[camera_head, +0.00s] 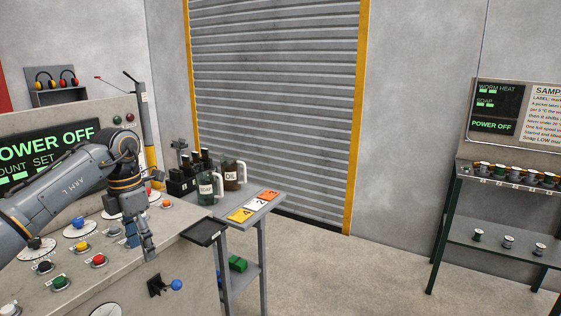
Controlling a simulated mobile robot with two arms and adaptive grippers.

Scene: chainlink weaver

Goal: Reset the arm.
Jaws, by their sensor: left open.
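My left arm comes in from the left across the control panel (190,259). Its gripper (149,257) hangs fingers down over the right part of the panel, apart from the knobs and buttons. It is open and holds nothing that I can see. The panel's display (50,150) reads POWER OFF, partly hidden by my arm. Red (99,260), green (61,282), yellow (82,246) and blue (78,222) controls sit on the panel. A blue-knobbed lever (176,285) is on its front face. My right gripper is not in view.
A small grey side table (255,212) stands right of the panel with a soap jug (206,190), an oil jug (231,178) and numbered cards (254,205). A rack (500,247) with spools stands at far right. The floor (350,280) between is clear.

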